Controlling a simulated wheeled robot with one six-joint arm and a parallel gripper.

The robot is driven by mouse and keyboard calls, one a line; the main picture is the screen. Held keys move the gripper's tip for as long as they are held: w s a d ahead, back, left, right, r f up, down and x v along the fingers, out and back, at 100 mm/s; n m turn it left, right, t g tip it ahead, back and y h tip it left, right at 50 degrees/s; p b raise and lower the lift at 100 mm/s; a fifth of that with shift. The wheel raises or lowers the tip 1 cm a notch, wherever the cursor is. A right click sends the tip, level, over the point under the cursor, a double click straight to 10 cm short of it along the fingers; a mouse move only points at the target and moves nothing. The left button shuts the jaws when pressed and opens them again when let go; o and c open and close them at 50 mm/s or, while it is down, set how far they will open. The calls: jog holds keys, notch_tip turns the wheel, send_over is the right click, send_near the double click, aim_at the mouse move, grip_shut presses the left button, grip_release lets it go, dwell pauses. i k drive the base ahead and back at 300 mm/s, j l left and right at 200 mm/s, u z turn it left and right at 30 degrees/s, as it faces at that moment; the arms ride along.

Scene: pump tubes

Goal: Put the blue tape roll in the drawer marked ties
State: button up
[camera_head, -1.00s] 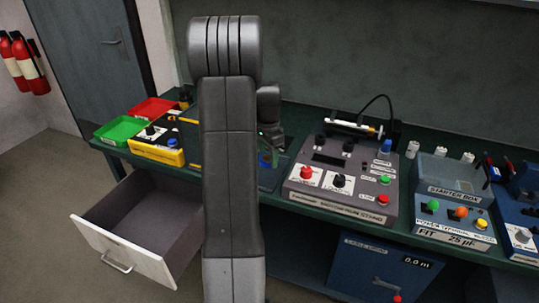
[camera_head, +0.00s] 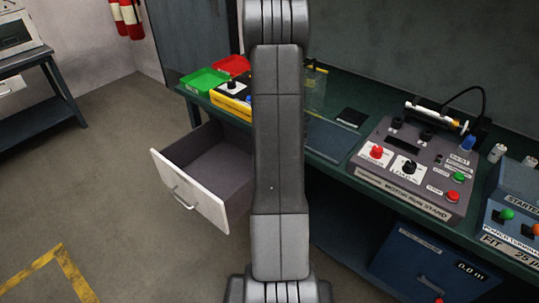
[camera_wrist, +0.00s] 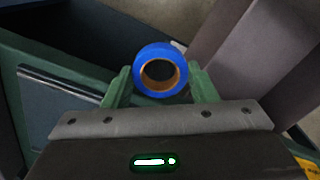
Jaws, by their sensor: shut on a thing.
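The blue tape roll (camera_wrist: 160,50) with an orange-brown core is in the wrist view, between the green fingers of my gripper (camera_wrist: 160,84). The gripper is shut on it. The head view does not show the roll or the gripper; my arm blocks the middle of that view. A drawer (camera_head: 187,192) with a pale front and a handle stands pulled open under the bench's left end. Its visible inside looks empty, and my arm hides its right side. I cannot read a ties label on it.
The dark green bench (camera_head: 330,150) carries a green tray (camera_head: 204,79), a red tray (camera_head: 232,65), a yellow-black box (camera_head: 232,103) and a grey motor run stand (camera_head: 415,165). A blue cabinet (camera_head: 420,265) stands below. The floor left of the drawer is clear.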

aim_at(213, 186)
jog(key=u, duration=1.2)
jog(key=i+l+u, duration=0.1)
jog(key=l+u, duration=0.25)
jog(key=i+l+u, duration=0.1)
jog(key=u, duration=0.3)
jog(key=l+u, duration=0.35)
